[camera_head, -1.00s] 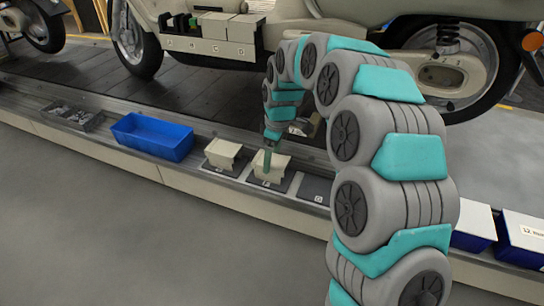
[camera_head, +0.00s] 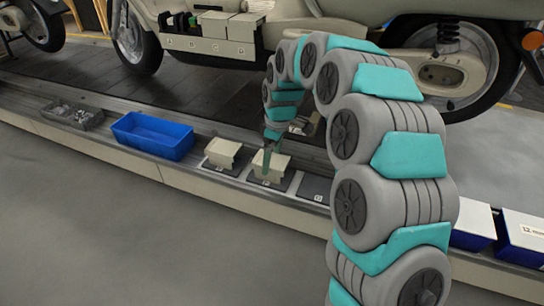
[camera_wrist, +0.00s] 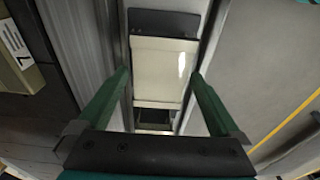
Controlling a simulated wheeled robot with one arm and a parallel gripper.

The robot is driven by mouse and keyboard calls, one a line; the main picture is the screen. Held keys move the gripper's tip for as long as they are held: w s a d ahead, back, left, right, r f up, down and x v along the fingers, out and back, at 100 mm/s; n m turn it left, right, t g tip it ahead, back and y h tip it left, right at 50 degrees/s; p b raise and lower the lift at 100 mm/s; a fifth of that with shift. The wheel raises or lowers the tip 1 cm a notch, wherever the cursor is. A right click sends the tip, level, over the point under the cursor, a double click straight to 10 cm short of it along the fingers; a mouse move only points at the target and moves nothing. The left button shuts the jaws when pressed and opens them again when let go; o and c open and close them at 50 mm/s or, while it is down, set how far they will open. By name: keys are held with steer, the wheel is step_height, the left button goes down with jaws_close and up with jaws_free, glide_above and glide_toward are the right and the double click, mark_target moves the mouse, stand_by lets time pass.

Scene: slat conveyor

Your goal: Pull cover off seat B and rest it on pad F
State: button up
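A cream cover (camera_head: 272,163) rests on the dark pad F (camera_head: 281,184), the middle of three pads on the ledge. In the wrist view the cover (camera_wrist: 160,75) lies between my fingers, with a dark strip of pad beyond it. My gripper (camera_head: 266,172) is low over this cover. In the wrist view its green fingers (camera_wrist: 160,76) stand apart on either side of the cover, with a narrow gap at the left finger. The labelled seat rack (camera_head: 200,44) on the scooter holds two cream covers at its right; its left part, by A and B, shows dark and green parts uncovered.
Another cream cover (camera_head: 222,152) sits on the pad to the left. The right pad (camera_head: 313,188) is bare where visible. A blue bin (camera_head: 153,137) and a grey tray (camera_head: 73,115) stand farther left. Blue-and-white boxes (camera_head: 520,240) stand at the right. My arm hides part of the ledge.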

steer(key=shift+r, duration=0.15)
steer(key=r, duration=0.7)
steer(key=shift+s+d+r, duration=0.1)
steer(key=shift+d+r, duration=0.05)
steer(key=shift+d, duration=0.25)
steer(key=shift+s+d+r, duration=0.2)
steer(key=shift+s+r, duration=0.1)
steer(key=shift+s, duration=0.05)
steer(key=s+d+r+m+p, duration=0.1)
steer(key=s+d+r+m, duration=0.25)
steer(key=s, duration=0.55)
steer(key=s+d+r+m+p, duration=0.25)
steer(key=s+d, duration=0.25)
steer(key=s, duration=0.4)
steer(key=s+d+f+m+g+p, duration=0.1)
steer(key=s+d+m, duration=0.2)
steer(key=s, duration=0.8)
steer(key=s+d+f+m+g+h, duration=0.1)
steer(key=s+d+m, duration=0.3)
steer(key=s, duration=0.7)
steer(key=shift+d+f+m+p, duration=0.15)
steer(key=shift+d+m+p, duration=0.15)
steer(key=shift+m, duration=0.2)
